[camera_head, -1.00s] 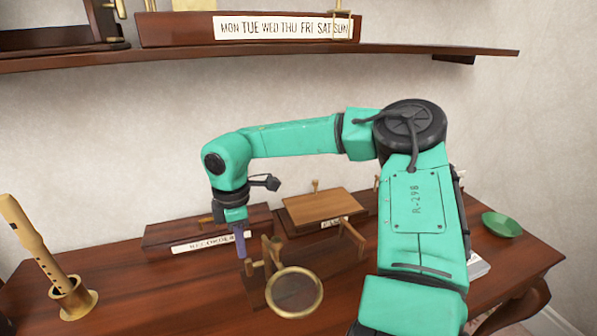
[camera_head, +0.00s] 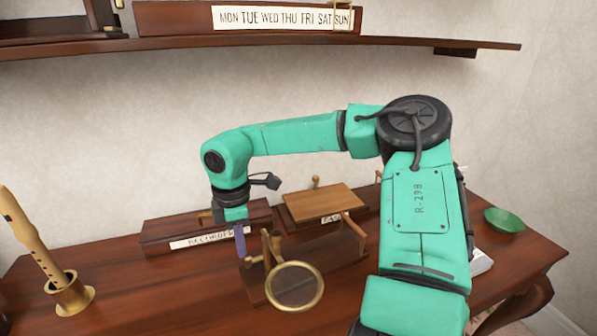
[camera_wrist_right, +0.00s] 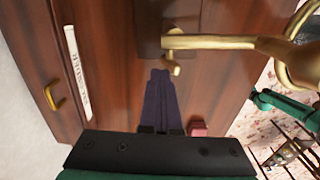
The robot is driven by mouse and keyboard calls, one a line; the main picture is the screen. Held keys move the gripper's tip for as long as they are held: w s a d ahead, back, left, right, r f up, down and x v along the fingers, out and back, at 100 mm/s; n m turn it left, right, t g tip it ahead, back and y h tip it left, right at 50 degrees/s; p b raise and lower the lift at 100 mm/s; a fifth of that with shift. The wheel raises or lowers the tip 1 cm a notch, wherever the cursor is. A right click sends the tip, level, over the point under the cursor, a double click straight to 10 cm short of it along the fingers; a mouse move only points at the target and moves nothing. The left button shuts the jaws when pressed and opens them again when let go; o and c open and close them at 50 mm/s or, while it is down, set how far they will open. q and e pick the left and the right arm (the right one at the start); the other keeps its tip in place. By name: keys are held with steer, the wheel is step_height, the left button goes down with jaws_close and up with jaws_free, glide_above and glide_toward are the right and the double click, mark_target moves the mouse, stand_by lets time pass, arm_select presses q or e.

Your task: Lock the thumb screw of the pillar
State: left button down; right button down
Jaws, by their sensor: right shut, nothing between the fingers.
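The brass pillar (camera_head: 267,247) stands upright on a dark wooden base (camera_head: 340,268) on the desk, beside a round magnifying lens in a brass ring (camera_head: 294,286). In the right wrist view a brass bar (camera_wrist_right: 210,42) crosses the top, with a small brass knob (camera_wrist_right: 174,67), apparently the thumb screw, below its left end. My right gripper (camera_head: 241,254) points down just left of the pillar. Its dark purple fingers (camera_wrist_right: 161,76) are shut and empty, their tips close beside the knob; I cannot tell whether they touch. My left gripper is out of view.
A long wooden box labelled RECORDER (camera_head: 165,235) and a wooden easel board (camera_head: 322,203) lie behind the pillar. A recorder stands in a brass cup (camera_head: 72,297) at left. A green dish (camera_head: 503,222) sits at right.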

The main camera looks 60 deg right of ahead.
step_height(320, 180, up, 7)
steer(key=p, duration=0.4)
stand_by(0.4)
step_height(320, 180, up, 15)
steer(key=shift+f, duration=0.15)
